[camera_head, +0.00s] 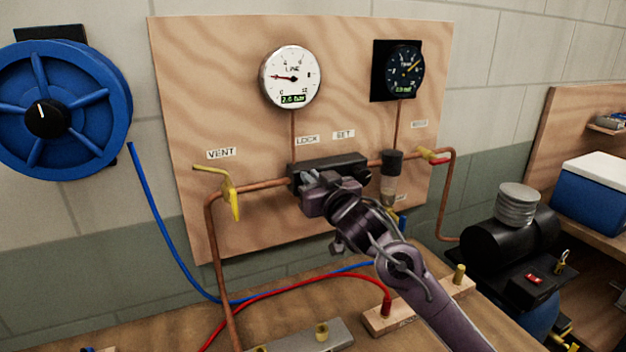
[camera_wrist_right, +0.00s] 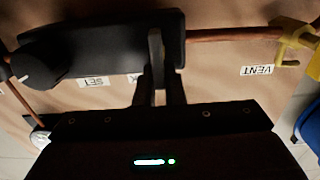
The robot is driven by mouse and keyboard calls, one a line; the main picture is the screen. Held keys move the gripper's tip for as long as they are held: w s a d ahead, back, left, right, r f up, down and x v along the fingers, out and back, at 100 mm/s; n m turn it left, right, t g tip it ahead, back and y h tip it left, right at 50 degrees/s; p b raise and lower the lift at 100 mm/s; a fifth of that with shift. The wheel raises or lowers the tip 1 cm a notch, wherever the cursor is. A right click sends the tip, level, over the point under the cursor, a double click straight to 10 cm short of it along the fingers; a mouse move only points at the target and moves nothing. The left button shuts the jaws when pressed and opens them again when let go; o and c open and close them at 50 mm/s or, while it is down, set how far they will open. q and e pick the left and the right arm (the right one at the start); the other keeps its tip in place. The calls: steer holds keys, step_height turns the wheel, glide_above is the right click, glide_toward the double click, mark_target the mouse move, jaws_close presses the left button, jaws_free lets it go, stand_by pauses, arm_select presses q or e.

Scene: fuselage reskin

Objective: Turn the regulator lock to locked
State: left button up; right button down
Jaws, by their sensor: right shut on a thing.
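The black regulator block (camera_head: 345,163) sits on the copper pipe on the plywood panel, below the LOCK label (camera_head: 307,140) and SET label (camera_head: 343,134). My right gripper (camera_head: 312,180) is at the block's left part, under the LOCK label, and hides what it holds in the head view. In the right wrist view, the block (camera_wrist_right: 100,45) is upside down, and my right gripper (camera_wrist_right: 158,88) is shut on the small dark lock lever (camera_wrist_right: 155,45) at the block's VENT-side end. A black knob with a white mark (camera_wrist_right: 38,65) is at the other end. My left gripper is not in view.
A yellow VENT valve (camera_head: 232,198) is left of the block, and a red-and-yellow valve (camera_head: 433,156) is right. The white LINE gauge (camera_head: 290,77) and dark TANK gauge (camera_head: 404,69) hang above. Hoses, a blue reel (camera_head: 65,75) and a compressor (camera_head: 515,245) surround the bench.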

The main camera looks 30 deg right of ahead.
mark_target(296, 186)
steer(key=shift+a+n, duration=0.1)
steer(key=shift+n, duration=0.2)
steer(key=n+b, duration=0.1)
steer(key=n, duration=0.1)
steer(key=a+n+b, duration=0.1)
steer(key=n, duration=0.2)
steer(key=f+n+b, duration=0.1)
steer(key=n+b, duration=0.1)
steer(key=n, duration=0.1)
steer(key=shift+a, duration=0.25)
steer(key=n+b, duration=0.1)
steer(key=n, duration=0.2)
steer(key=f+n+b, duration=0.1)
steer(key=shift+a+n+b, duration=0.3)
steer(key=shift+n, duration=0.1)
steer(key=shift+w+a+f+n+b, duration=0.1)
steer(key=shift+f+n+b, duration=0.1)
steer(key=shift+n+b, duration=0.7)
steer(key=shift+f+n+b, duration=0.2)
steer(key=shift+n+b, duration=0.25)
steer(key=shift+n, duration=0.85)
steer(key=c, duration=2)
jaws_free()
steer(key=o, duration=0.5)
steer(key=shift+r, duration=0.1)
